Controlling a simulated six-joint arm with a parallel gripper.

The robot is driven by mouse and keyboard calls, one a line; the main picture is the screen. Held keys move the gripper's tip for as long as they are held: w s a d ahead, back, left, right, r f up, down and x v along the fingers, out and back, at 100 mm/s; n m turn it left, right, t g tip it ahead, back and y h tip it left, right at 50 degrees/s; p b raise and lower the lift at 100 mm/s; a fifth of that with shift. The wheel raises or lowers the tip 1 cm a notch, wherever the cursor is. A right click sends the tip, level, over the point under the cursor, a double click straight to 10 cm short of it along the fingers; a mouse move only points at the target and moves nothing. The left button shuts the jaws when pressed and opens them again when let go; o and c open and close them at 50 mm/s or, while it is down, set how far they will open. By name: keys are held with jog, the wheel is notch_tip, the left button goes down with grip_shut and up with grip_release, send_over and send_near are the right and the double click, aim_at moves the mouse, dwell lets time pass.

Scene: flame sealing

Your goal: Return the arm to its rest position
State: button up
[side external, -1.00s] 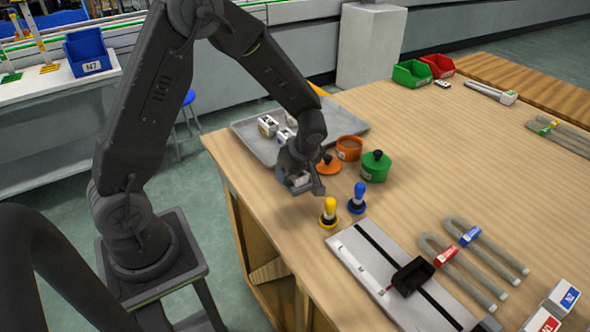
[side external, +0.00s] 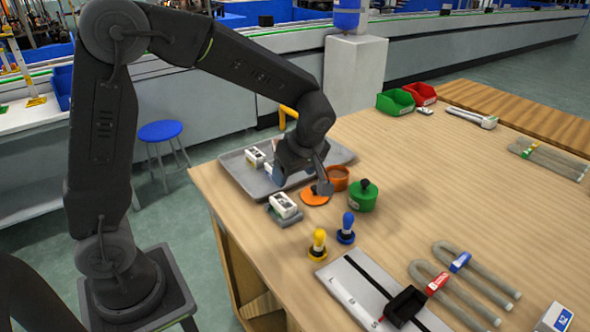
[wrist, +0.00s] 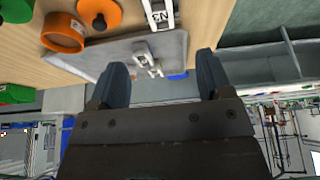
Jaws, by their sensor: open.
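My gripper (side external: 302,178) is above the table's near left part, between the grey tray and the orange lid. Its two fingers stand apart with nothing between them in the wrist view (wrist: 160,75). A white block (side external: 284,205) sits on a small grey base just below and left of the gripper. It also shows at the top of the wrist view (wrist: 158,14). My arm is bent, reaching over the table from its stand at the left.
The grey tray (side external: 238,168) holds white blocks. An orange pot (side external: 336,178), orange lid (side external: 315,196) and green pot (side external: 363,196) stand close right of the gripper. Yellow (side external: 318,243) and blue (side external: 346,228) knobbed tools stand in front.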

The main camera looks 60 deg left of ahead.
jog(key=shift+d+r, duration=0.1)
jog(key=shift+r, duration=0.1)
jog(key=s+d+r+m+t+h, duration=0.2)
jog(key=s+r+m, duration=0.2)
jog(key=s+m, duration=0.5)
jog(key=s+d+r+m+t+h, duration=0.2)
jog(key=s+r+m, duration=0.3)
jog(key=s+m, duration=0.3)
jog(key=shift+s+d+m+t+h, duration=0.35)
jog(key=shift+d+m+t, duration=0.15)
jog(key=shift+d+t, duration=0.3)
